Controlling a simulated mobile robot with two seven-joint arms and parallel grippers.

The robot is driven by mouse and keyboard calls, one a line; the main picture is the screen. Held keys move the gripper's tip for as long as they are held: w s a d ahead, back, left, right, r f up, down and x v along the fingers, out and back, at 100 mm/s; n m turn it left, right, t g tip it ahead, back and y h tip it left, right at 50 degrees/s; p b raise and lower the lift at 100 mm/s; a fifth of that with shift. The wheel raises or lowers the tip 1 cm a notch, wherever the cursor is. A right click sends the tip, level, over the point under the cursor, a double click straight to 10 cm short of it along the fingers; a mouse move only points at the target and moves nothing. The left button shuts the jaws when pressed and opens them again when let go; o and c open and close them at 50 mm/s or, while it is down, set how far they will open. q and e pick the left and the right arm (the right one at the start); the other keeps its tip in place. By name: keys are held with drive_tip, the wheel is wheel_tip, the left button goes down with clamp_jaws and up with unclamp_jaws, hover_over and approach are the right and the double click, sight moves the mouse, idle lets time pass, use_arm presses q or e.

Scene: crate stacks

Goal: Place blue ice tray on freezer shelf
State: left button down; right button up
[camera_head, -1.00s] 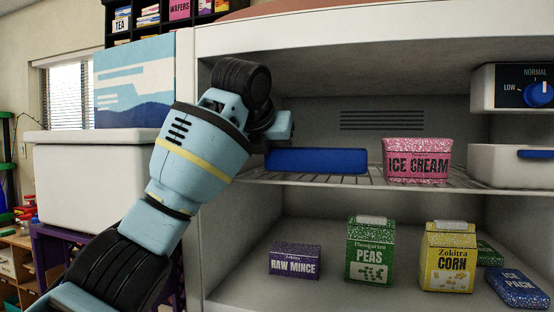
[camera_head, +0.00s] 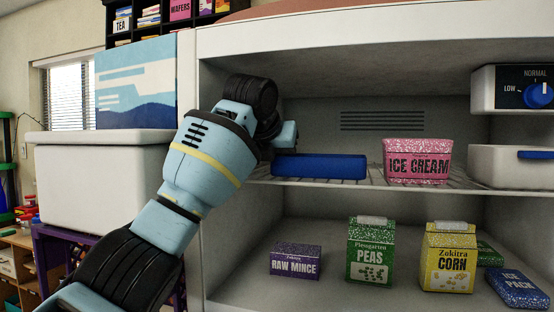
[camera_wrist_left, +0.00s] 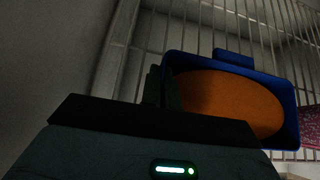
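The blue ice tray (camera_head: 320,167) is at the left of the freezer shelf (camera_head: 375,185), left of the ice cream. In the left wrist view the tray (camera_wrist_left: 291,98) holds an orange oval area and has a small tab on its far side. My left gripper (camera_wrist_left: 160,90) is shut on the tray's left wall, one finger inside and one outside. In the head view the left gripper (camera_head: 284,140) is at the tray's left end, its tips partly hidden. The tray looks level at the wire shelf; I cannot tell whether it fully rests there. My right gripper is not in view.
A pink ice cream tub (camera_head: 417,161) stands right of the tray with a small gap. Raw mince (camera_head: 295,262), peas (camera_head: 370,250), corn (camera_head: 448,257) and an ice pack (camera_head: 518,288) lie below. A control dial box (camera_head: 510,88) and white drawer (camera_head: 510,166) are at right.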

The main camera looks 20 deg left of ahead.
use_arm(q)
drive_tip(key=shift+f, duration=0.15)
drive_tip(key=c, duration=1.7)
unclamp_jaws()
drive_tip(key=shift+r, duration=0.2)
drive_tip(key=v, duration=0.3)
drive_tip(key=shift+s, duration=0.35)
drive_tip(key=shift+s+a, duration=0.2)
drive_tip(key=shift+s, duration=5.45)
